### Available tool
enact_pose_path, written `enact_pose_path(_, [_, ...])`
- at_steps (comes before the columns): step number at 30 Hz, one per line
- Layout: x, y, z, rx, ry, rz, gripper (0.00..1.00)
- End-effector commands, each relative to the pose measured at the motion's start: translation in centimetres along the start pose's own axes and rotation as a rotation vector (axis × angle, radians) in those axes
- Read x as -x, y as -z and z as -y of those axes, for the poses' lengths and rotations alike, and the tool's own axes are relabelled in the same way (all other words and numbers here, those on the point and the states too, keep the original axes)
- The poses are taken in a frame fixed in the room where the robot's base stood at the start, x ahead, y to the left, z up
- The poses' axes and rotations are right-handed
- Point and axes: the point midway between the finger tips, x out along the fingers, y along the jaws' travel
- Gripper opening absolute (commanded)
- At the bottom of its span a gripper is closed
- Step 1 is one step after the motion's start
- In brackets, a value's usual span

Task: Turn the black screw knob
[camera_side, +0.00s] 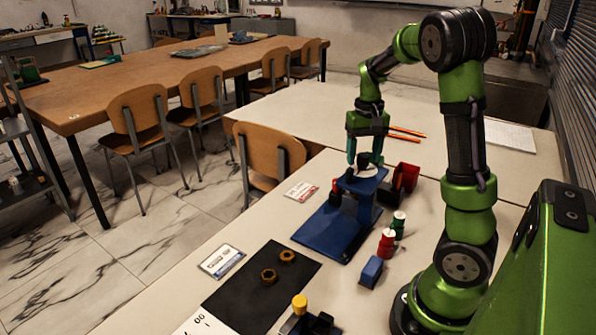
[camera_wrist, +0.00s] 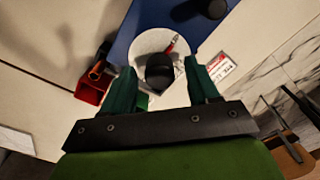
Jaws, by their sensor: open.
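The black screw knob (camera_wrist: 160,72) shows in the wrist view in front of a round white dial (camera_wrist: 147,41) with a red pointer (camera_wrist: 172,44). My gripper (camera_wrist: 158,66) is open, with one green finger on each side of the knob. Gaps show between fingers and knob in this view; I cannot tell how far down the fingers reach. In the side view my gripper (camera_side: 364,158) points down over the top of the blue gauge stand (camera_side: 328,232). The knob is largely hidden there by the fingers and stand.
A red open box (camera_side: 405,177) stands just behind the stand. Red and green bottles (camera_side: 387,242) and a blue block (camera_side: 371,271) stand at its right. A black mat (camera_side: 262,290) with two brass nuts lies in front. Orange pencils (camera_side: 407,133) lie behind.

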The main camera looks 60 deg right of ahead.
Motion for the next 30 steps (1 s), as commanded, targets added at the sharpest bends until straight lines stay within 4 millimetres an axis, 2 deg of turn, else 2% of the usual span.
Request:
enact_pose_path(5, [0.00, 0.00, -0.02, 0.000, 0.000, 0.000, 0.60])
enact_pose_path(16, [0.03, 0.00, -0.01, 0.000, 0.000, 0.000, 0.05])
enact_pose_path(23, [0.05, 0.00, -0.01, -0.018, 0.000, 0.000, 0.04])
enact_pose_path(30, [0.06, 0.01, -0.05, -0.121, 0.000, 0.000, 0.04])
